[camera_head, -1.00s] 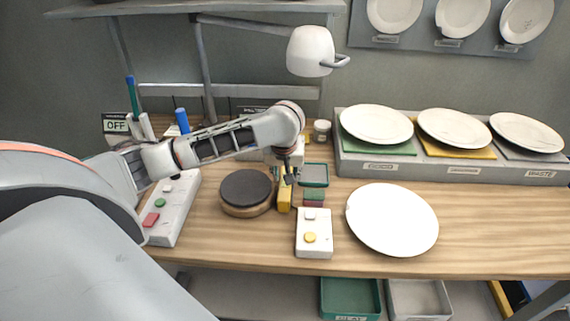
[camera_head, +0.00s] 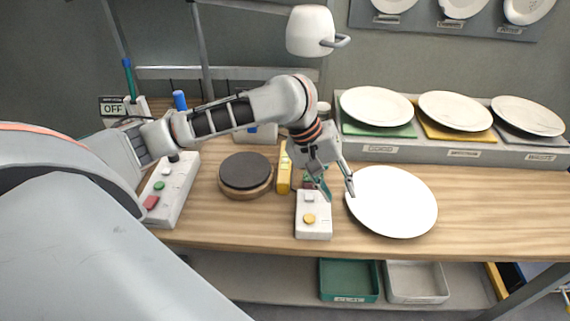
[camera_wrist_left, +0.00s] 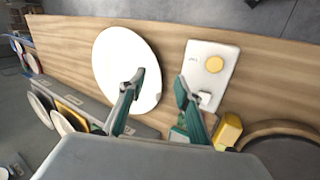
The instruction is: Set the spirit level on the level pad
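The spirit level appears to be the yellow block (camera_head: 284,172), standing on the bench just right of the dark round turntable (camera_head: 246,172). It also shows in the left wrist view (camera_wrist_left: 229,131). My left gripper (camera_head: 338,196) is open and empty, fingers apart, above the bench between the white button box (camera_head: 314,222) and the large white plate (camera_head: 392,203). In the left wrist view the open fingers (camera_wrist_left: 158,84) point toward the gap between plate and box. A flat teal-edged pad, possibly the level pad, is mostly hidden behind my left gripper. My right gripper is out of view.
A grey rack (camera_head: 382,148) with several plates on coloured pads stands at the back right. A white control box (camera_head: 175,190) with red and green buttons is at left. A lamp (camera_head: 311,32) hangs above. Green (camera_head: 348,298) and grey trays lie below the bench.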

